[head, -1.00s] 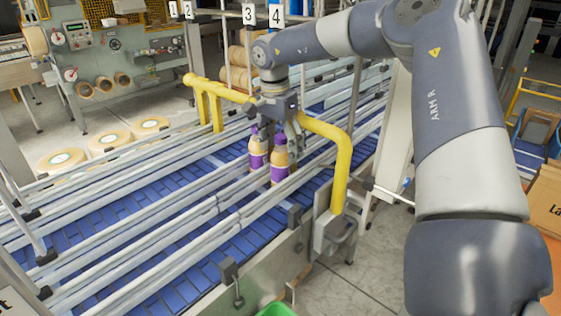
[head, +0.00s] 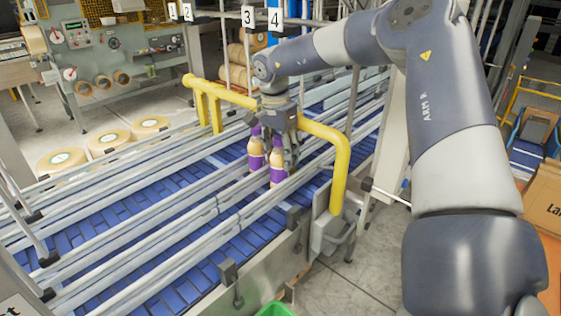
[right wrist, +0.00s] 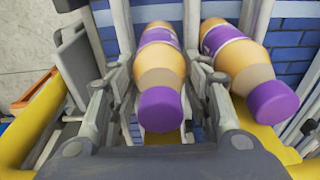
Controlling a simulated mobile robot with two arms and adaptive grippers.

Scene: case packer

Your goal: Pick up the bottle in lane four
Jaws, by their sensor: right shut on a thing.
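Two yellowish bottles with purple labels and purple caps stand upright side by side in neighbouring lanes of the conveyor. The nearer one, the lane-four bottle (head: 277,167), has its top partly hidden by my right gripper (head: 288,150). In the right wrist view this bottle (right wrist: 161,70) is between the two fingers of my right gripper (right wrist: 160,105), which is shut on it. The other bottle (head: 256,152) stands just left of it in the head view and shows in the right wrist view (right wrist: 240,62), outside the fingers. My left gripper is not in view.
Metal guide rails (head: 150,225) run along the blue conveyor (head: 185,250) on both sides of the bottles. A yellow tubular frame (head: 341,165) arches over the lanes close to my right gripper. Numbered signs (head: 274,20) stand behind. A cardboard box (head: 545,205) is at the right.

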